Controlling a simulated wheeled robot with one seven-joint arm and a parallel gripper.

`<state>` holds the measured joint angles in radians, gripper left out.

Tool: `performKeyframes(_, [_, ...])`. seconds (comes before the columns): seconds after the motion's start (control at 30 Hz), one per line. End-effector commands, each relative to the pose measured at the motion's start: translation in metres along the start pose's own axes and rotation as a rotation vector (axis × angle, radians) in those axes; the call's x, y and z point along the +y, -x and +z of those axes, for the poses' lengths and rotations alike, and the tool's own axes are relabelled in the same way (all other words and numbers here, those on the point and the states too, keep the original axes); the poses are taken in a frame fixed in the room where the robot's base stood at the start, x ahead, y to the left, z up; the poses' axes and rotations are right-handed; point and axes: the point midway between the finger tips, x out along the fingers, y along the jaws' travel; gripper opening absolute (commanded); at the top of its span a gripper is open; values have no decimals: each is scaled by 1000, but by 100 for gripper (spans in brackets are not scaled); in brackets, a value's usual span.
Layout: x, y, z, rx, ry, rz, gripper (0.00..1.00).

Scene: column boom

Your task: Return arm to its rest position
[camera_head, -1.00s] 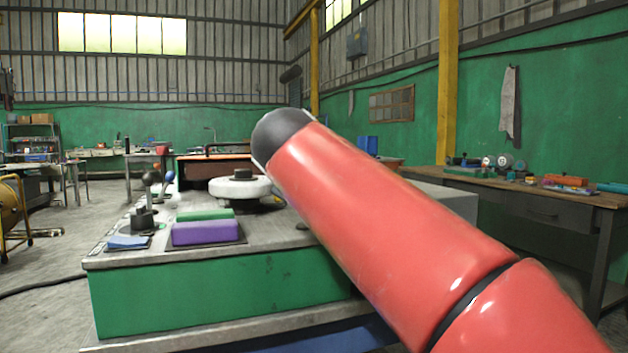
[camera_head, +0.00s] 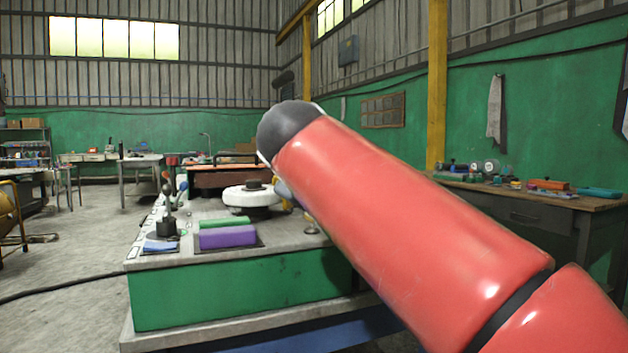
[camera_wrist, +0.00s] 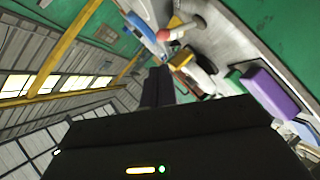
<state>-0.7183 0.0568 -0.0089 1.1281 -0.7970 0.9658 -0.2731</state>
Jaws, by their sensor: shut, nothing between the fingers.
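My red arm (camera_head: 400,225) reaches from the lower right up to the middle of the head view, over the right part of the bench. Its dark rounded joint (camera_head: 288,130) shows at the upper left end. My gripper is hidden in the head view. In the wrist view my gripper (camera_wrist: 158,86) shows as two dark fingers close together, shut and empty. It is tilted in the air, with the bench top beyond it on the right and the windowed wall on the left.
The green-sided bench (camera_head: 240,290) carries a purple block (camera_head: 228,237), a green block (camera_head: 225,222), a white wheel (camera_head: 250,197) and a lever (camera_head: 168,210). A wooden worktable (camera_head: 530,198) with tools stands at the right. Open floor (camera_head: 75,250) lies left.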

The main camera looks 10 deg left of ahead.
Motion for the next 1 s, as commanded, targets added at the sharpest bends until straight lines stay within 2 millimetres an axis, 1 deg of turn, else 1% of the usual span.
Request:
performKeyframes(0.1, [0,0,2,-2,-2,-1,0])
performKeyframes(0.17, [0,0,10,-13,-11,-9,0])
performKeyframes(0.27, [-4,-1,45,-61,-55,-46,0])
performKeyframes(0.37, [-18,4,106,-146,-145,-109,0])
performKeyframes(0.4, [-27,8,134,-187,-194,-139,0])
performKeyframes(0.47, [-43,17,177,-248,-273,-180,0])
performKeyframes(0.5, [-56,24,204,-289,-327,-206,0])
performKeyframes(0.57, [-78,36,243,-349,-413,-241,0])
performKeyframes(0.6, [-94,46,268,-390,-472,-261,0])
performKeyframes(0.67, [-120,61,303,-450,-564,-288,0])
performKeyframes(0.7, [-139,71,324,-489,-627,-305,0])
performKeyframes(0.77, [-166,86,352,-541,-717,-324,0])
performKeyframes(0.8, [-184,95,368,-572,-775,-333,0])
performKeyframes(0.83, [-196,101,378,-594,-814,-340,0])
performKeyframes(0.9, [-222,113,398,-637,-894,-351,0])
performKeyframes(1.0, [-249,125,416,-678,-976,-360,0])
